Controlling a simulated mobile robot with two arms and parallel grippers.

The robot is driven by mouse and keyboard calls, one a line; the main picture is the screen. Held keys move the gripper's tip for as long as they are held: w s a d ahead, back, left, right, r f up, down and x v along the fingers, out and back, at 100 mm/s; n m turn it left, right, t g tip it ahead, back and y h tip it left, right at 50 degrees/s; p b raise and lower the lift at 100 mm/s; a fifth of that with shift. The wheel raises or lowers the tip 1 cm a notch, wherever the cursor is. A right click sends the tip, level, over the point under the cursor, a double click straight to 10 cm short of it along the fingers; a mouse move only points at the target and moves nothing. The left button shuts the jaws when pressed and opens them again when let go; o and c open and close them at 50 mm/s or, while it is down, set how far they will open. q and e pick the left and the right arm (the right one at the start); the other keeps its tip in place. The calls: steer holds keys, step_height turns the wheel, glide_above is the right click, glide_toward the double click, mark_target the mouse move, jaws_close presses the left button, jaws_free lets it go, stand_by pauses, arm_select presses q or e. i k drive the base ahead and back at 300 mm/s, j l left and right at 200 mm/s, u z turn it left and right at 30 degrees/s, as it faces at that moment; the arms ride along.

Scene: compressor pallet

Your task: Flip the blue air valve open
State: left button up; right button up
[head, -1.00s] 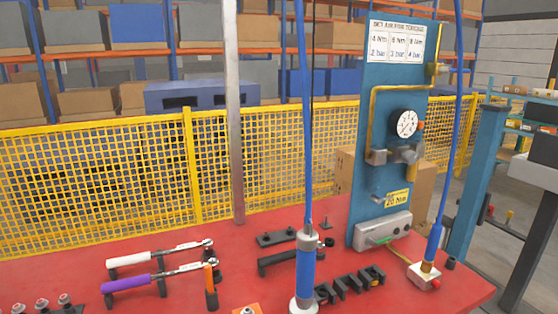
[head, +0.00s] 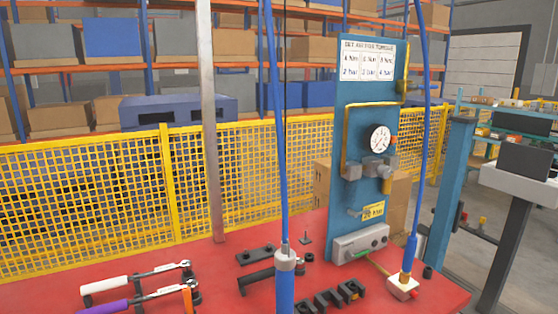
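A tall blue panel (head: 341,110) stands upright at the back right of the red bench. It carries a round white gauge (head: 380,139), a grey regulator (head: 368,170) below it and a yellow pipe (head: 371,104). A brass fitting (head: 404,87) sits at the panel's upper right edge, with a small blue part (head: 420,86) beside it that may be the air valve's lever. It is too small to tell its position, and a blue hose (head: 420,140) passes close by. Neither of my grippers is in view.
The red bench (head: 225,272) holds ratchet wrenches (head: 150,275), black holders (head: 328,300) and a hanging blue tool (head: 285,285) at front centre. A white block (head: 404,287) with a brass fitting sits at the right. A yellow mesh fence (head: 90,200) stands behind; a grey post (head: 207,120) rises at the left.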

mark_target(412, 86)
steer(key=i+l, duration=0.1)
steer(key=l, duration=0.3)
steer(key=i+l, duration=0.15)
steer(key=l, duration=0.2)
steer(key=i+l, duration=0.1)
steer(key=l, duration=0.3)
steer(key=i+l, duration=0.1)
steer(key=l, duration=0.25)
steer(key=i+l+u, duration=0.1)
steer(key=l, duration=0.3)
